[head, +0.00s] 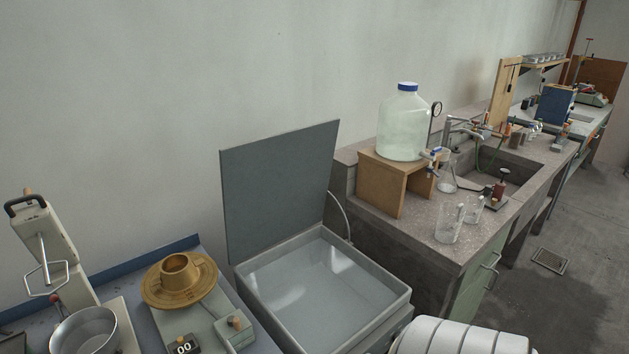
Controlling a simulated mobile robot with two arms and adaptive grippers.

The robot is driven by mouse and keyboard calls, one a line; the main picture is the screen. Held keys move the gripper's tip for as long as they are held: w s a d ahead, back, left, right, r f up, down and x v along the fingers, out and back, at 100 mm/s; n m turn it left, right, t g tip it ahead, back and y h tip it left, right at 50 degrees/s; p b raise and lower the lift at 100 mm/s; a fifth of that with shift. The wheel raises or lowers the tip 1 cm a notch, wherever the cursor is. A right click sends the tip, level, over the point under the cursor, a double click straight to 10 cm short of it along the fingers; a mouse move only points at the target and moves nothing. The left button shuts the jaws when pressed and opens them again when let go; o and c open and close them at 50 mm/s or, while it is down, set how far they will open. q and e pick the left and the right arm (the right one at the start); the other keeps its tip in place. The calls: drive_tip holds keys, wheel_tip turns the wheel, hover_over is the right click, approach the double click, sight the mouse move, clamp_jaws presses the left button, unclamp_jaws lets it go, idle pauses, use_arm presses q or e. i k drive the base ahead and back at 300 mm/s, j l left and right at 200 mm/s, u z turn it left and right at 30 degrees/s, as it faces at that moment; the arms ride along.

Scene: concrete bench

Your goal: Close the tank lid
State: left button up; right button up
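The tank (388,315) is a pale grey rectangular basin between the two benches, and clear liquid appears to be in it. Its lid (278,185) is a flat dark grey panel. The lid stands open, raised nearly upright along the tank's back edge near the wall. A thin pale hose or cable (345,217) runs by the tank's back right corner. Neither of my grippers shows in the head view.
Left of the tank, a blue bench holds a brass-coloured round device (180,280), a metal bowl (84,331) and a white mixer-like stand (47,240). To the right, a concrete bench (412,235) holds a large bottle (404,125) on a wooden stand (382,182), plus glass beakers (449,223).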

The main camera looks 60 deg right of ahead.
sight(274, 187)
drive_tip(key=z, duration=1.8)
